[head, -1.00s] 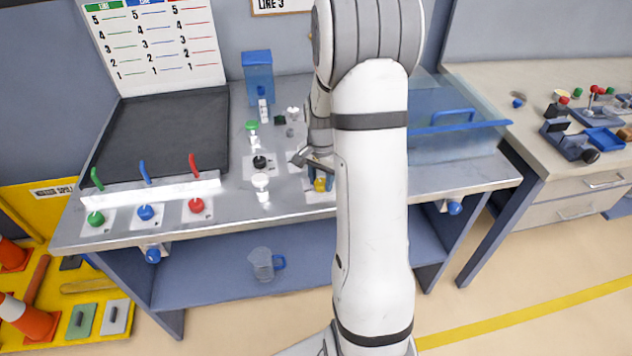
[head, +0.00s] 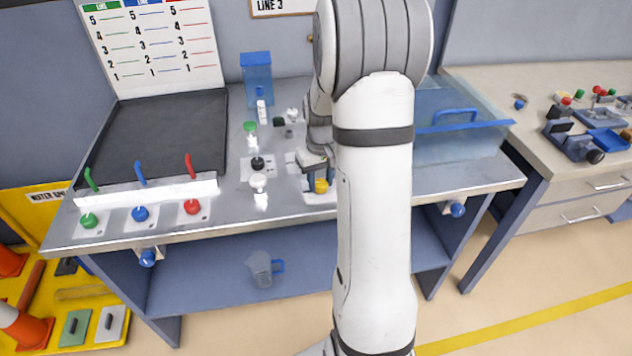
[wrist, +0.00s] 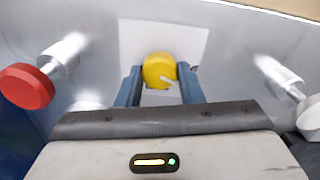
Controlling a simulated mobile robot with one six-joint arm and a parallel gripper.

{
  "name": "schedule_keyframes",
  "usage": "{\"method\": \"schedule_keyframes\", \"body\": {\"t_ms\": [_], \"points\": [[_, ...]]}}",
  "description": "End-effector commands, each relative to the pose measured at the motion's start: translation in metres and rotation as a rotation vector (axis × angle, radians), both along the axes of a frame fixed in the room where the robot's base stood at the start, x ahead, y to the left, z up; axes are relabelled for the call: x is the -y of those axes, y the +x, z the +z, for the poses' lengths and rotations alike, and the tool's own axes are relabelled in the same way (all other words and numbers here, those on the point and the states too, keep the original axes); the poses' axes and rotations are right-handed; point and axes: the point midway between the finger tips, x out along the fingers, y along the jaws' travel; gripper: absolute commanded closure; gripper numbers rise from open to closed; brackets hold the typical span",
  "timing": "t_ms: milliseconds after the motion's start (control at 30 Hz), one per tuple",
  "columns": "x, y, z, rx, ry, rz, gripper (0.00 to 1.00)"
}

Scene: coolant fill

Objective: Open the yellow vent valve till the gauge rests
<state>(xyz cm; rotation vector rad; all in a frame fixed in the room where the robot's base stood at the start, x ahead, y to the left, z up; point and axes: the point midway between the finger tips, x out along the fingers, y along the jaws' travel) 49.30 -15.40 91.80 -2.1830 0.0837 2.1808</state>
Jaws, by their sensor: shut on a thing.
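The yellow vent valve (wrist: 158,70) is a round yellow knob with a pale pointer mark, in front of a white plate (wrist: 190,38). In the wrist view my gripper (wrist: 160,84) has its two blue fingers on either side of the knob, shut on it. The pale mark points to the lower right. In the head view the yellow valve (head: 321,186) sits near the bench's front edge, just below my gripper (head: 318,172), and my arm hides what lies to its right. I cannot make out a gauge face in either view.
A red knob (wrist: 27,86) on a metal stem stands left of my gripper, and another metal stem (wrist: 280,76) stands to the right. A white-topped fitting (head: 258,183) and a black knob (head: 257,163) stand left of the valve. A clear blue-rimmed tank (head: 460,125) is at right.

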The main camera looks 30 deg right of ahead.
Motion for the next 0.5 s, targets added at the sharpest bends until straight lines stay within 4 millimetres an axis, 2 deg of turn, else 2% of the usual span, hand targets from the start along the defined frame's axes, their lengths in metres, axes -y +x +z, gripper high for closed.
{"method": "schedule_keyframes", "body": {"t_ms": [200, 500], "points": [[0.0007, 0.0046, 0.0024, 0.015, -0.005, 0.158, 0.89], [0.0009, 0.0044, 0.0027, 0.015, -0.006, 0.287, 0.89]]}}
